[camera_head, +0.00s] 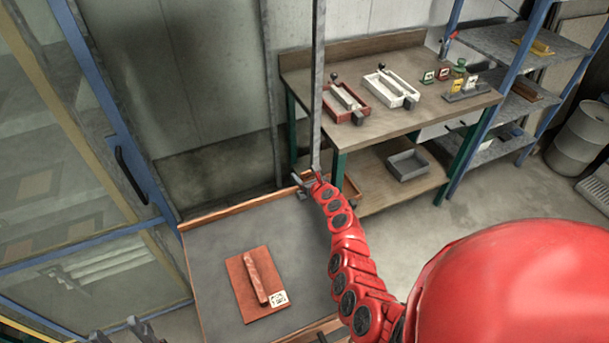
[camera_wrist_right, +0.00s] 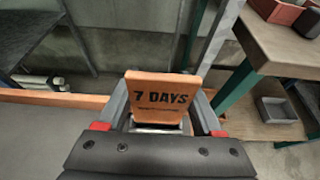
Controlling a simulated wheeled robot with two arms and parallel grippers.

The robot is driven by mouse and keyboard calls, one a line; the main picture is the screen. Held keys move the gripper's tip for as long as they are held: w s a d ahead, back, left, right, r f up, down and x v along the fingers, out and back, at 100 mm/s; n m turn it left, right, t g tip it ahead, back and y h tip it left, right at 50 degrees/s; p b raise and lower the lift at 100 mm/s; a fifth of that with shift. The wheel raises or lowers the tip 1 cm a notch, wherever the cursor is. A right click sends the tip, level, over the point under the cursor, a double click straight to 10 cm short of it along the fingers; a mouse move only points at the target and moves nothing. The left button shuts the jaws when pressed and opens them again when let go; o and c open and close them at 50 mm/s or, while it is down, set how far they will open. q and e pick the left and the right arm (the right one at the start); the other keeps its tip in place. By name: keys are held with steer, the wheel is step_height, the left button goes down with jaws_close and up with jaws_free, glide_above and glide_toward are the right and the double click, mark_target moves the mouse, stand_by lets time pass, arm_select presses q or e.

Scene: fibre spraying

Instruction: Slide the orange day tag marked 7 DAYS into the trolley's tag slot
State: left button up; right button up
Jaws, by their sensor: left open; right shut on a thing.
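The orange tag (camera_wrist_right: 160,98) reads 7 DAYS and stands upright between the fingers of my right gripper (camera_wrist_right: 163,118) in the right wrist view. That gripper is shut on it. In the head view my right gripper (camera_head: 311,184) is at the far right corner of the grey-topped trolley (camera_head: 215,255), close to a vertical metal post. The tag is too small to make out there. I cannot make out the tag slot. My left gripper (camera_head: 120,333) shows only its fingertips at the bottom left edge, open and apart from the trolley top.
A red board (camera_head: 247,302) with a reddish bar and a white label lies on the trolley. A workbench (camera_head: 405,112) behind holds trays and small signs. A metal post (camera_head: 317,90) stands beside my right gripper. A blue-framed glazed door (camera_head: 120,160) is at left.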

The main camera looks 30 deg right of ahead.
steer(key=shift+f+b, duration=1.45)
steer(key=shift+f, duration=0.25)
steer(key=o, duration=1.4)
steer(key=shift+s, duration=0.15)
steer(key=shift+s+r+p, duration=0.2)
steer(key=shift+s+p, duration=0.05)
steer(key=shift+p, duration=0.05)
steer(key=p+v, duration=0.1)
steer(key=v, duration=0.3)
steer(key=shift+s, duration=0.25)
steer(key=b+v, duration=0.2)
steer(key=v, duration=1)
steer(key=shift+r, duration=0.1)
steer(key=shift+a, duration=0.1)
